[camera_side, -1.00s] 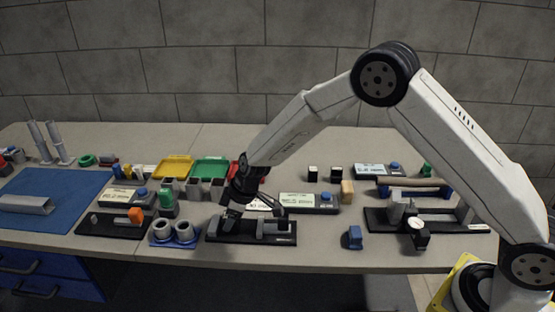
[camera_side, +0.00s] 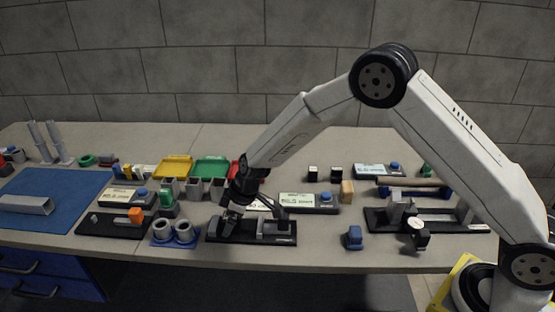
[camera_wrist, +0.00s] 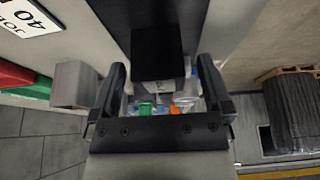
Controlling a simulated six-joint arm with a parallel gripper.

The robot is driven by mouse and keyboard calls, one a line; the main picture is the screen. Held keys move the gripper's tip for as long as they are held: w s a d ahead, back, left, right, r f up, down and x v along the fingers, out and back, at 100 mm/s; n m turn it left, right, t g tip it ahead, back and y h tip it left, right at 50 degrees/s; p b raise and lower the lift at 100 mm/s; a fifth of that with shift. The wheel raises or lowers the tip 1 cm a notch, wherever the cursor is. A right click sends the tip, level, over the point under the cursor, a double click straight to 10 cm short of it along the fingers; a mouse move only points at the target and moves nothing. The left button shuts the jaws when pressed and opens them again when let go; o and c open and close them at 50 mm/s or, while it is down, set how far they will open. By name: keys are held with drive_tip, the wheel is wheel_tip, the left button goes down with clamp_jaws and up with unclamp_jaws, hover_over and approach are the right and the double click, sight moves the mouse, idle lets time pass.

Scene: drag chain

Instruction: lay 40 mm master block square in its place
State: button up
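My gripper (camera_side: 230,222) is low over the left part of a black fixture plate (camera_side: 285,241) at the front of the bench. In the wrist view its two black fingers (camera_wrist: 160,95) are apart, one on each side of a dark square-faced block (camera_wrist: 158,50). A narrow gap shows between the block and each finger. This looks like the 40 mm master block, but it is in shadow. Its underside and its contact with the plate are hidden. A grey block-shaped part (camera_side: 270,228) stands on the right of the plate. A white card marked 40 (camera_wrist: 28,15) lies beside the plate.
Blue holder with two grey rings (camera_side: 174,235) stands close left of the plate. A small blue block (camera_side: 354,237) and a dial gauge fixture (camera_side: 417,224) are to the right.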

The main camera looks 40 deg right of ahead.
drive_tip(key=shift+s, duration=0.1)
drive_tip(key=shift+v, duration=3.95)
drive_tip(key=shift+d, duration=0.1)
drive_tip(key=s+d+r+m+h, duration=0.1)
drive_tip(key=s+d+m, duration=0.3)
drive_tip(key=s, duration=0.7)
drive_tip(key=s+d+r+m+h, duration=0.2)
drive_tip(key=s+d+m, duration=0.3)
drive_tip(key=s+d, duration=0.4)
drive_tip(key=s, duration=0.3)
drive_tip(key=shift+g, duration=0.3)
